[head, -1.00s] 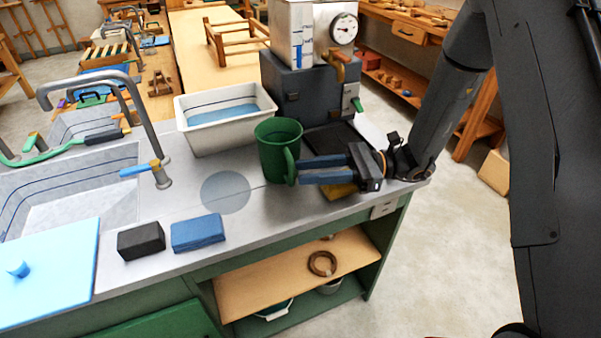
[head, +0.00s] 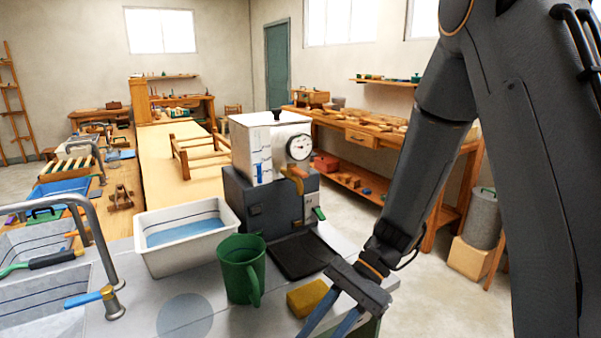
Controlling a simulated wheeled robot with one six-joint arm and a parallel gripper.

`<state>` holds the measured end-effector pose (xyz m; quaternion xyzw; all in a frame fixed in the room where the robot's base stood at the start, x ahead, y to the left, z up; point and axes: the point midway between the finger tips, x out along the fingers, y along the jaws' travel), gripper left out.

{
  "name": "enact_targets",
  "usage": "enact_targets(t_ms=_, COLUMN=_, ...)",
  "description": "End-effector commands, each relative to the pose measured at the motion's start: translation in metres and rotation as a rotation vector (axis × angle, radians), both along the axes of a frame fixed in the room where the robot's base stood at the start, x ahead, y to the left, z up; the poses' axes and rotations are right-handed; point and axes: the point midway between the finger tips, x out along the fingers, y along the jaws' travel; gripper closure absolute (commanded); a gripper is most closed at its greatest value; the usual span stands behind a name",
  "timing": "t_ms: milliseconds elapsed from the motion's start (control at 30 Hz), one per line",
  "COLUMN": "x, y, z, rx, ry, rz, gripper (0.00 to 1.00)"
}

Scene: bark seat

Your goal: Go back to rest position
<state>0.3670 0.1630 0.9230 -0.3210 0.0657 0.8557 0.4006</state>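My gripper (head: 326,322) is at the bottom of the head view, right of centre. Its two blue fingers point down and stand apart, with nothing seen between them; their tips reach the lower picture edge. My dark arm (head: 425,165) comes down from the upper right. A green mug (head: 240,272) stands upright on the grey counter, left of the gripper and apart from it, its handle towards the front right. A yellow sponge (head: 307,298) lies between the mug and the gripper.
A white basin (head: 180,262) and a grey machine with a dial (head: 272,205) stand behind the mug. A tap (head: 105,262) and sink are at the left. A workbench (head: 375,133) lines the back right. Open floor lies right of the counter.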

Motion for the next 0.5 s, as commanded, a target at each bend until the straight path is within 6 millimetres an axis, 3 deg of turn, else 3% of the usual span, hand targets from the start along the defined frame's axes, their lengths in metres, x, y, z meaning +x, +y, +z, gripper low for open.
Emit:
enact_targets(t_ms=133, x=-0.018, y=-0.052, z=-0.002, rx=-0.176, ry=-0.231, rz=0.182, gripper=0.70)
enact_targets(t_ms=300, x=-0.018, y=-0.110, z=0.002, rx=-0.352, ry=-0.510, rz=0.401, gripper=0.70)
enact_targets(t_ms=500, x=-0.005, y=-0.151, z=0.017, rx=-0.484, ry=-0.769, rz=0.603, gripper=0.70)
